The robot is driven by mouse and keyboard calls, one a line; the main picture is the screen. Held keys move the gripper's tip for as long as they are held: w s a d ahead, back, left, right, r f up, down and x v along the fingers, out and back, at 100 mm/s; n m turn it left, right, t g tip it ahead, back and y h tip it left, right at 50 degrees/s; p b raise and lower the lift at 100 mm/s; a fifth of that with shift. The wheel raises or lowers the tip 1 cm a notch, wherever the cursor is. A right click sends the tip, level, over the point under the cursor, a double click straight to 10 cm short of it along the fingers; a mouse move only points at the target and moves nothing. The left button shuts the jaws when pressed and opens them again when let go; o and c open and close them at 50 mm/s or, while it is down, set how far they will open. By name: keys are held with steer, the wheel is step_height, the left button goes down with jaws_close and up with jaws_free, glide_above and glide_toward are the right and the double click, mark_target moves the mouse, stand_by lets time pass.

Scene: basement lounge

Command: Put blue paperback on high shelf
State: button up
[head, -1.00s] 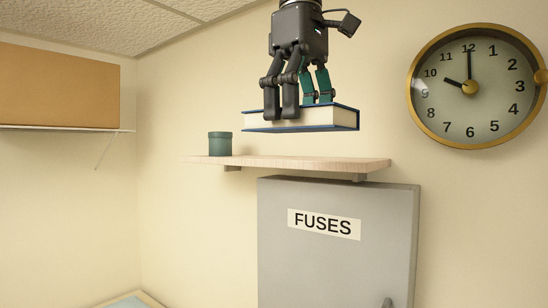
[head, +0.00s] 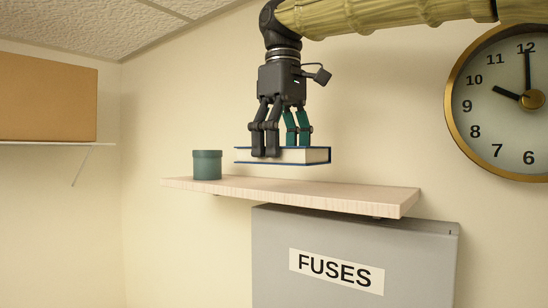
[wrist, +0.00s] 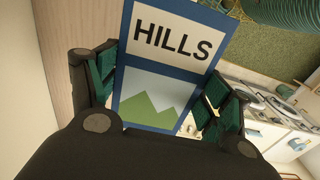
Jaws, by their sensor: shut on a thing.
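The blue paperback (head: 305,156) is held flat by my gripper (head: 280,150), with its blue cover edges and pale pages showing in the head view. My gripper points down and is shut on it. In the wrist view the book's cover (wrist: 160,85) reads "HILLS" above green peaks, between the fingers. The high shelf (head: 340,194) is a pale wooden board on the wall. The book is just above it, with a small gap that seems to show beneath. The far side of the book is hidden.
A teal canister (head: 207,165) stands on the shelf's left part, left of the book. The shelf's right part is bare. A grey fuse cabinet (head: 300,235) is below, a wall clock (head: 505,105) to the right, and a brown box (head: 45,97) on another shelf at left.

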steer(key=p, duration=0.2)
glide_above(274, 186)
steer(key=shift+s+d+f, duration=0.1)
steer(key=shift+d+f, duration=0.25)
steer(key=shift+f, duration=0.15)
steer(key=shift+a, duration=0.1)
steer(key=shift+s+a+r+p, duration=0.1)
steer(key=shift+s+r+p, duration=0.2)
steer(key=shift+s, duration=0.25)
steer(key=shift+w+f, duration=0.1)
steer(key=shift+w, duration=0.05)
steer(key=shift+w+a+f+p, duration=0.1)
steer(key=shift+w+f+p, duration=0.2)
steer(key=shift+w+f, duration=0.3)
steer(key=shift+w+a+f+p, duration=0.1)
steer(key=shift+w+f+p, duration=0.25)
steer(key=shift+w, duration=0.3)
steer(key=shift+s+d+f+p, duration=0.15)
steer(key=shift+s+f+p, duration=0.35)
steer(key=shift+s+f, duration=0.2)
steer(key=shift+f, duration=0.2)
steer(key=shift+w+f, duration=0.25)
steer(key=shift+w, duration=0.2)
steer(key=shift+s, duration=0.3)
steer(key=o, duration=0.8)
steer(key=shift+c, duration=0.2)
steer(key=o, duration=0.4)
steer(key=shift+w+f, duration=0.15)
steer(key=shift+w, duration=0.05)
steer(key=shift+c, duration=0.2)
